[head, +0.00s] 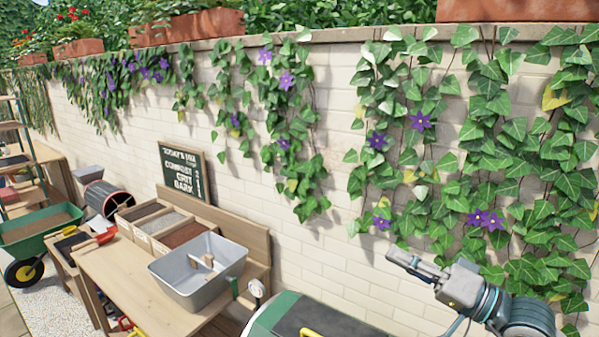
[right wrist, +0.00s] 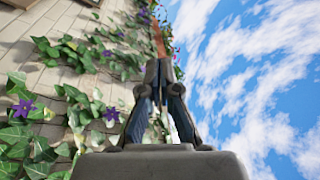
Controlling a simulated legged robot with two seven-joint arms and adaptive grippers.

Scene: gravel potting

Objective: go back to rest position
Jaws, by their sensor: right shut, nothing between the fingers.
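My right gripper (head: 405,262) is raised at the lower right of the head view, in front of the ivy wall and to the right of the workbench. In the right wrist view its fingers (right wrist: 160,72) are together, with nothing between them. The gripper points up along the wall, with sky beside it. My left gripper is not in the head view.
A wooden bench (head: 125,290) bears a grey tub (head: 175,283) and a divided wooden bin (head: 157,241). A chalkboard sign (head: 183,172) stands behind. A green wheelbarrow (head: 35,228) is at far left. Ivy (head: 500,150) hangs on the brick wall (head: 325,250).

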